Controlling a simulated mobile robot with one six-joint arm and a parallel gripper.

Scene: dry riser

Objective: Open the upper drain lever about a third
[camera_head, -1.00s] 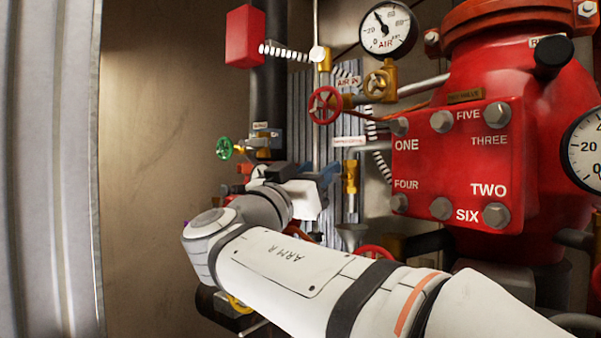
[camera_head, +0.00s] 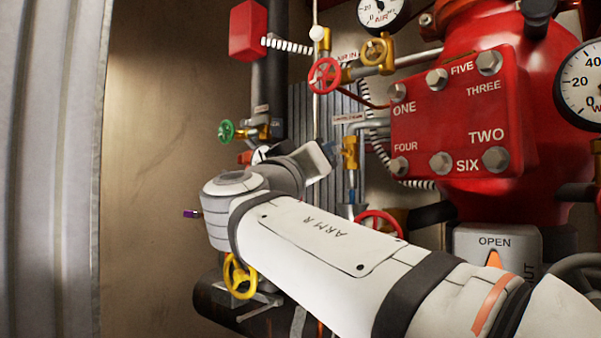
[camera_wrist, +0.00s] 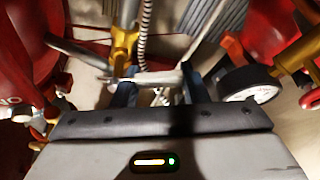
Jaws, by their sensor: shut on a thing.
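My gripper (camera_wrist: 158,88) shows two blue fingers in the wrist view, shut on a thin grey lever (camera_wrist: 160,77) that runs to a brass valve (camera_wrist: 123,45). The fingers stand apart with the lever crossing between them; the wrist view is blurred. In the head view my gripper (camera_head: 333,151) is at the brass valve (camera_head: 350,153) on a thin vertical pipe, left of the red plated valve body. The lever is mostly hidden there by my wrist. I read no label that names it the upper drain lever, and its angle is unclear.
A red handwheel (camera_head: 325,75) is above, a green handwheel (camera_head: 227,131) to the left, and a yellow handwheel (camera_head: 240,277) below my arm. Another red handwheel (camera_head: 378,224) is close right of my wrist. The red valve body (camera_head: 465,125) fills the right side.

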